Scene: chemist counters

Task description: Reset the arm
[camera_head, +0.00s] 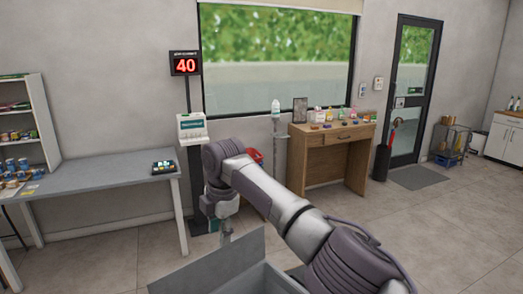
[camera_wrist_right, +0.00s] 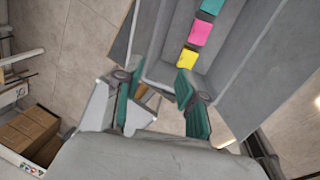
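My right arm (camera_head: 290,220) reaches in from the lower right in the head view and bends down at the wrist. Its gripper (camera_head: 224,230) points down just behind the raised flap of a grey open box. In the right wrist view the two teal-padded fingers (camera_wrist_right: 158,92) stand apart with nothing held between them. The grey box (camera_wrist_right: 225,100) is below and beyond the fingers. Inside it lie a teal item (camera_wrist_right: 211,6), a pink item (camera_wrist_right: 200,32) and a yellow item (camera_wrist_right: 187,58) in a row. My left gripper is out of view.
A grey table (camera_head: 90,182) stands at the left with a small dark device (camera_head: 164,167). A stand with a red "40" display (camera_head: 185,65) is behind my wrist. A wooden desk (camera_head: 333,155) stands at the back. Open floor (camera_head: 440,225) lies to the right.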

